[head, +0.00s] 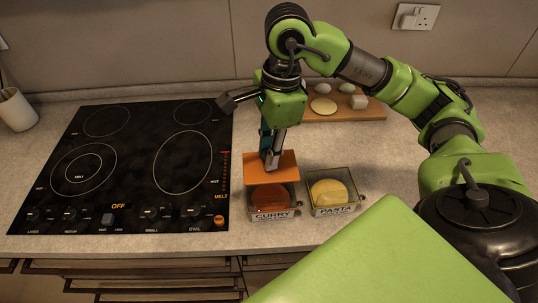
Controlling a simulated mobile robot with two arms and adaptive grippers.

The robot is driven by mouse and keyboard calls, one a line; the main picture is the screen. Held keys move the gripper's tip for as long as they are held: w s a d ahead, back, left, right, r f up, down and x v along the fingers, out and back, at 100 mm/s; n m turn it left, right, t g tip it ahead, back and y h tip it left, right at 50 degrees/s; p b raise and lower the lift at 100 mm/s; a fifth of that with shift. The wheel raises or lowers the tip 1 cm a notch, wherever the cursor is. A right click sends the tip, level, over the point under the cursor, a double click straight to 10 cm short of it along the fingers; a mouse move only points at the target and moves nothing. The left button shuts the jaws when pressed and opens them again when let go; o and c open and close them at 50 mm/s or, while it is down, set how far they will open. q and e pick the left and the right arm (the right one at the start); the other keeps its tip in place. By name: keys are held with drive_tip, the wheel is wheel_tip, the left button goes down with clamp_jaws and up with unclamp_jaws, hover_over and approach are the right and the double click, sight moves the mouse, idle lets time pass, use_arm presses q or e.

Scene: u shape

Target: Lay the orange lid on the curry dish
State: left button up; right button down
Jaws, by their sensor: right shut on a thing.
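The orange lid (285,171) is a flat plate held by my right gripper (271,160), whose fingers are shut on it. The lid is above the back part of the curry dish (272,215), covering its rear edge in the picture. The curry dish is a clear-walled box labelled CURRY, with reddish-brown food showing at its front. I cannot tell whether the lid touches the dish. My left gripper is not in view.
The pasta dish (333,193) with yellow food stands just right of the curry dish. A black cooktop (137,160) is to the left. A wooden board (345,111) with several pale pieces lies behind. A white cup (16,110) stands at far left.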

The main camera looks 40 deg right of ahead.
wheel_tip(320, 180, down, 2)
drive_tip(key=shift+f+b, duration=0.65)
drive_tip(key=shift+b, duration=0.15)
drive_tip(key=c, duration=1.8)
unclamp_jaws()
drive_tip(key=shift+r, duration=0.1)
